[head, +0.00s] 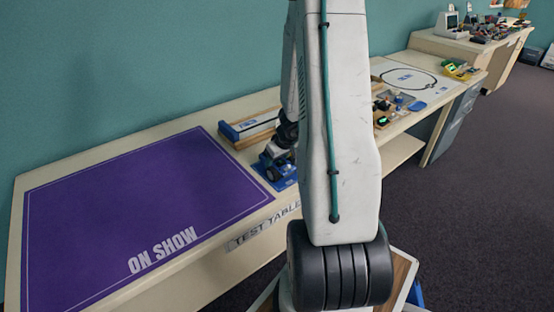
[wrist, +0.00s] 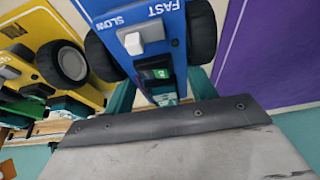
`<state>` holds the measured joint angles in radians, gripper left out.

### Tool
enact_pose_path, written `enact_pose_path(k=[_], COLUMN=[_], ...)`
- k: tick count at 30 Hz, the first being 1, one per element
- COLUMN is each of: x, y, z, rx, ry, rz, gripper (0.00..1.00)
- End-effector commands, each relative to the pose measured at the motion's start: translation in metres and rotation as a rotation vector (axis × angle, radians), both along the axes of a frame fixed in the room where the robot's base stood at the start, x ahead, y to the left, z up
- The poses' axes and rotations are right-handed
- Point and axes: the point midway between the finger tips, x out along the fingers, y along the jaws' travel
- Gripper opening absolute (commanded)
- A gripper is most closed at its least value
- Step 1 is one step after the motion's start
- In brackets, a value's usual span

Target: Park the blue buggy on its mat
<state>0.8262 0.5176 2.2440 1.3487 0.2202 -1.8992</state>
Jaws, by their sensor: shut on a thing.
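The blue buggy (head: 274,172) is partly behind my arm in the head view, on or just over a flat blue patch (head: 286,184) that looks like a mat. I cannot tell whether its wheels touch it. In the wrist view the blue buggy (wrist: 150,62) shows its FAST and SLOW lettering, a white switch, a small green-lit part and dark wheels on both sides. My gripper (wrist: 160,92) is shut on the buggy, with a teal finger on each side. In the head view my gripper (head: 287,136) comes down from above; its fingertips are hard to make out.
A yellow buggy (wrist: 72,60) stands left of the blue one in the wrist view. A purple ON SHOW mat (head: 120,215) covers the table's left part and is bare. A wooden tray with a blue-edged piece (head: 245,128) lies behind. Small parts (head: 398,100) lie to the right.

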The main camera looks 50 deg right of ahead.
Motion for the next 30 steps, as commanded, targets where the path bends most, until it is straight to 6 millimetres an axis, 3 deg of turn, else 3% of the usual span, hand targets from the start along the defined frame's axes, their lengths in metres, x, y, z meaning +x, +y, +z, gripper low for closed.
enact_pose_path(k=[12,13,15,24,30], x=[0.000,0.000,0.000,-0.001,-0.006], y=[0.000,0.000,0.000,0.000,0.001], z=[-0.001,-0.001,-0.001,0.000,0.017], rx=[0.000,0.000,0.000,0.000,-0.001], ry=[0.000,0.000,0.000,0.000,-0.003], rz=[-0.001,-0.001,0.000,0.000,0.002], gripper=[0.37,0.65,0.82,0.82,0.82])
